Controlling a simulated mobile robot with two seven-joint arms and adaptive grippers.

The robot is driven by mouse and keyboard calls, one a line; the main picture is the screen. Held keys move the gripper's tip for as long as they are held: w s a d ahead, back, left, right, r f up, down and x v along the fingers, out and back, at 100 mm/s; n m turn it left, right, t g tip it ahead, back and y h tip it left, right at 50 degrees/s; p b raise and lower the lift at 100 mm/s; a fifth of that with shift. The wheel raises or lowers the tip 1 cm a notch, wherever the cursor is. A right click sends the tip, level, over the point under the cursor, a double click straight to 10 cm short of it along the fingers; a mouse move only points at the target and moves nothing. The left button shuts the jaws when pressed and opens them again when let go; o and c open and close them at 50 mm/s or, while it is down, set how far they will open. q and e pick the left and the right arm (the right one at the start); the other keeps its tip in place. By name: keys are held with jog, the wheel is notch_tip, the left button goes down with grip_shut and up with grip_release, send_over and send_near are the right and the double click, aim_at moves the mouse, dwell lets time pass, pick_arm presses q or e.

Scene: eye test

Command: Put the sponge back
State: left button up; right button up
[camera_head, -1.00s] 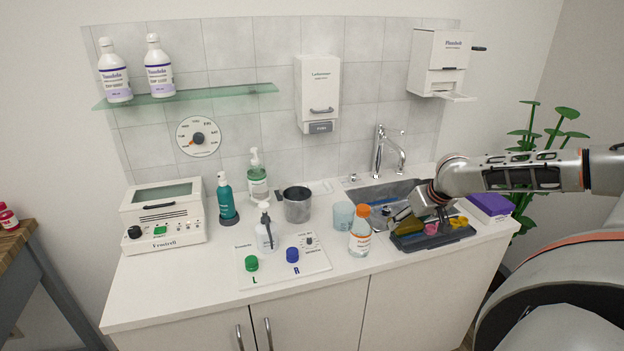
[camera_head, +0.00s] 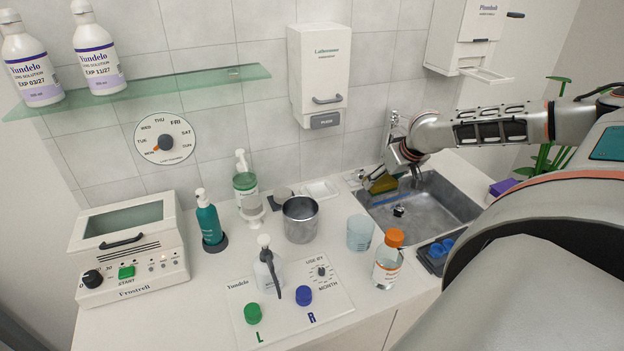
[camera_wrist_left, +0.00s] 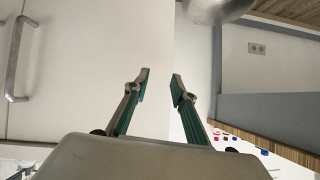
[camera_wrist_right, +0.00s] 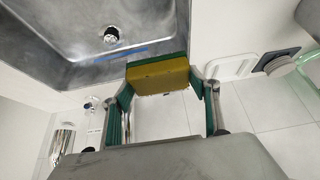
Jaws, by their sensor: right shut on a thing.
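The sponge (camera_head: 383,185), yellow with a green layer, is held by my right gripper (camera_head: 388,174) above the back left corner of the sink (camera_head: 435,203). In the right wrist view the sponge (camera_wrist_right: 158,77) sits across the fingertips of the right gripper (camera_wrist_right: 161,92), the sink behind it. What lies directly under the sponge is hidden. My left gripper (camera_wrist_left: 161,80) is open and empty, low in front of the white cabinet doors (camera_wrist_left: 90,70); it is not in the head view.
A blue strip (camera_wrist_right: 128,55) lies in the sink by its wall. A white dish (camera_head: 320,190) is on the counter left of the sink. A clear cup (camera_head: 360,232), an orange-capped bottle (camera_head: 387,262) and a metal mug (camera_head: 300,218) stand nearby. The tap is partly hidden.

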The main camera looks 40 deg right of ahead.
jog(key=shift+w, duration=0.25)
jog(key=shift+w+a, duration=0.25)
jog(key=shift+w, duration=0.05)
jog(key=w+a+p, duration=0.1)
jog(key=w+a, duration=0.7)
jog(key=shift+w+a+r+p, duration=0.15)
jog(key=shift+w+a+p, duration=0.05)
jog(key=shift+w+p, duration=0.15)
jog(key=shift+w+a, duration=0.65)
jog(key=shift+w+a+f+p, duration=0.15)
jog(key=shift+w+a+f, duration=0.05)
jog(key=shift+w+a, duration=0.4)
jog(key=shift+w+a+f+p, duration=0.15)
jog(key=shift+w+a+f, duration=0.05)
jog(key=shift+w+a, duration=0.4)
jog(key=shift+d+f, duration=0.1)
jog(key=shift+f, duration=0.25)
pick_arm(q)
jog(key=shift+s+a+f+g+y, duration=0.2)
jog(key=shift+s+a, duration=0.1)
jog(key=shift+a, duration=0.15)
jog(key=shift+s+a+f+g+y, duration=0.15)
jog(key=shift+s+a, duration=0.15)
jog(key=shift+a, duration=0.15)
pick_arm(e)
jog(key=shift+s+d, duration=0.1)
jog(key=shift+d, duration=0.05)
